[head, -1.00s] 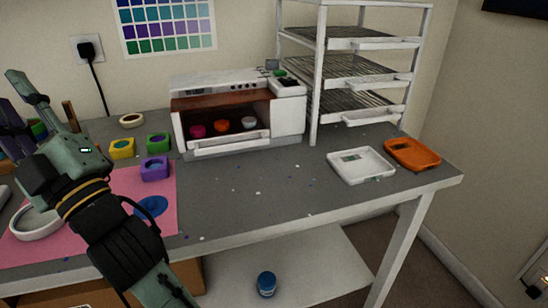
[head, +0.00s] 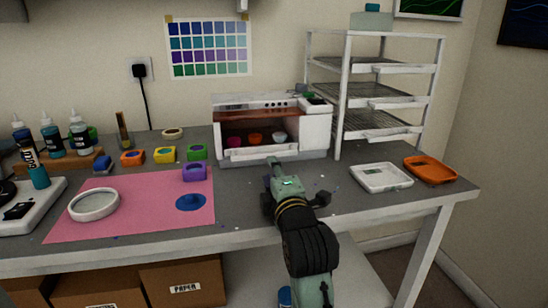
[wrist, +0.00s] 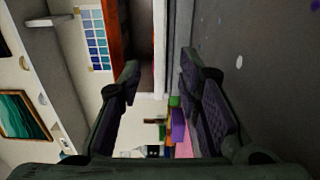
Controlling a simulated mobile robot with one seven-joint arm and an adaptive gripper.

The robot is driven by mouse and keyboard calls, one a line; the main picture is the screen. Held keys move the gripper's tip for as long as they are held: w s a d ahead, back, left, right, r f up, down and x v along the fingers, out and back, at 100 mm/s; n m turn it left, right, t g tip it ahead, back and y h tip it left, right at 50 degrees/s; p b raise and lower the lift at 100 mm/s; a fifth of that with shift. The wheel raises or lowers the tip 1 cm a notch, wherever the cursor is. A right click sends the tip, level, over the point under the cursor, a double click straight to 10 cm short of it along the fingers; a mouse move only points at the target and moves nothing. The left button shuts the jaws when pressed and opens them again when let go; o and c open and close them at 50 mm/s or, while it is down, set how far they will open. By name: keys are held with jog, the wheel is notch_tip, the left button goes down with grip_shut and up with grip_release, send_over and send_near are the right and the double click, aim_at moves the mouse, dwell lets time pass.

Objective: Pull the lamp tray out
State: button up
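The curing lamp (head: 228,104) is a white box with an open front on the table. Its tray (head: 236,156) is in the lower opening, with a white front bar. A pink cup (head: 234,141), an orange cup (head: 255,139) and a whitish cup (head: 279,138) sit inside. My gripper (head: 272,163) is at the tray's front bar, near its middle. In the wrist view, my open gripper (wrist: 158,78) has its fingers on either side of the white bar (wrist: 160,45); I cannot tell whether they touch it.
A white rack (head: 343,90) stands right of the lamp. A white tray (head: 381,177) and an orange tray (head: 431,170) lie at the table's right. A purple mould (head: 195,173) and pink mat (head: 130,208) lie left. The table (head: 240,222) before the lamp is mostly clear.

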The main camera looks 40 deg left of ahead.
aim_at(266, 156)
jog(key=p+x, duration=0.1)
jog(key=x, duration=0.8)
jog(key=shift+a+p, duration=0.15)
jog(key=shift+p, duration=0.25)
jog(key=shift+c, duration=0.2)
grip_shut()
